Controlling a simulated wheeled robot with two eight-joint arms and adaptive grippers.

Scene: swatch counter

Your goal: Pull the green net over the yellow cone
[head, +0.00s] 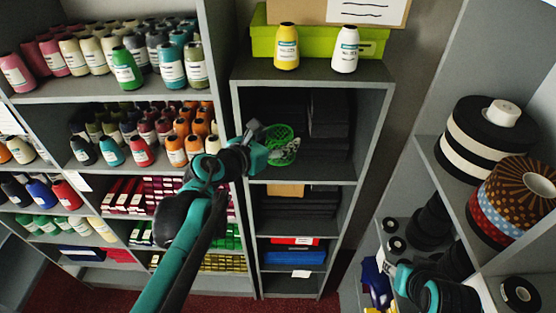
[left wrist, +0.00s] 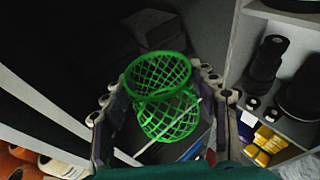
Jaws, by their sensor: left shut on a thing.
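The yellow cone (head: 286,47) stands upright on top of the middle shelf unit, with a pale label on its front. The green net (head: 281,138) is an open mesh tube in front of the unit's upper compartment, below the cone and apart from it. My left gripper (head: 262,149) is shut on the net. In the left wrist view the net (left wrist: 160,95) sits between my two fingers (left wrist: 165,108), its round mouth facing up and away and its middle narrowed. My right gripper (head: 392,268) is at the lower right, partly seen; its jaw state is unclear.
A white cone (head: 345,50) stands right of the yellow one. A lime-green box (head: 265,41) and a cardboard box (head: 315,9) are behind them. Shelves of thread cones (head: 124,70) fill the left. Black spools and ribbon reels (head: 515,195) stand on the right shelves.

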